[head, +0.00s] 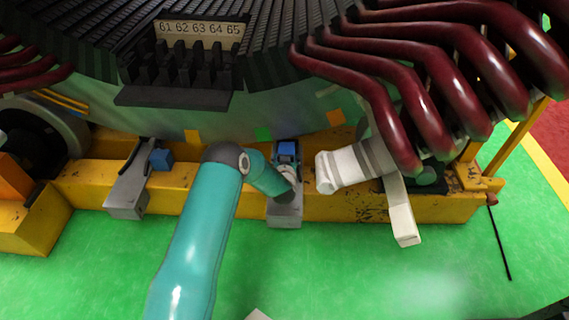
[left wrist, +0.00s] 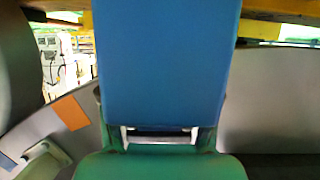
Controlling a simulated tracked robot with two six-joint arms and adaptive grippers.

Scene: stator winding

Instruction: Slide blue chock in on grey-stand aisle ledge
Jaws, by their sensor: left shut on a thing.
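My left gripper (head: 288,168) is at the end of the teal arm, at the middle grey stand on the yellow beam. It is shut on a blue chock (head: 287,149), which is at the top of that stand, close to the stator's underside. The chock also fills the middle of the left wrist view (left wrist: 170,60). The grey stand (head: 285,213) shows its near end below the gripper; the wrist partly covers its ledge. I cannot tell whether the chock touches the ledge. My right gripper is not in view.
Another grey stand (head: 126,192) at the left has a blue block (head: 160,159) beside it. A white, grey-banded cylinder (head: 348,167) is close right of my gripper. A cream stand (head: 404,218) and dark red coils (head: 390,118) are further right. Green floor in front is mostly clear.

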